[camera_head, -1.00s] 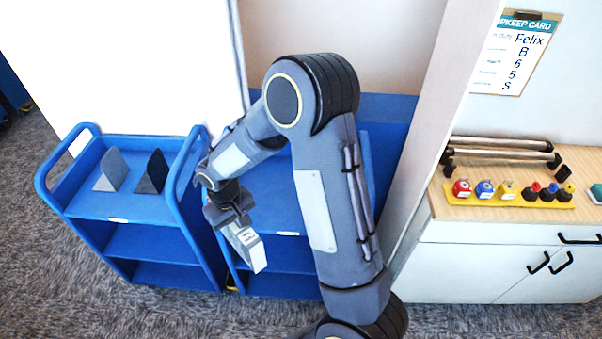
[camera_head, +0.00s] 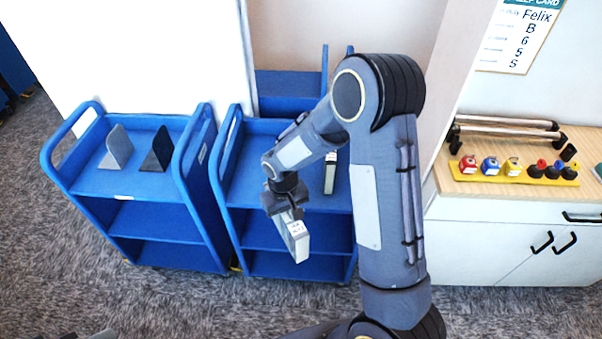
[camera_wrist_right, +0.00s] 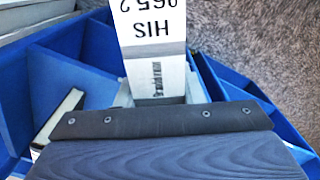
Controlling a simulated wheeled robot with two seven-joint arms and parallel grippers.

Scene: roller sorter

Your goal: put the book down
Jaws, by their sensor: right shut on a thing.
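A narrow pale book (camera_head: 298,243) hangs from my right gripper (camera_head: 287,208), which is shut on its upper end. The book is tilted and in the air in front of the right blue cart (camera_head: 229,165). In the right wrist view the book (camera_wrist_right: 152,45) shows a white spine label with "HIS" and a number, upside down. Dark gripper parts (camera_wrist_right: 150,120) cover its near end. Another slim book (camera_head: 330,174) stands on the right cart's top shelf, partly beside my arm. It seems to show in the wrist view as a pale upright piece (camera_wrist_right: 58,118).
The left blue cart (camera_head: 125,185) holds a grey bookend (camera_head: 117,148) and a black bookend (camera_head: 157,150). A white cabinet (camera_head: 480,230) at right carries several coloured items on a yellow strip (camera_head: 515,174). The right cart's top has bare room left of the standing book.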

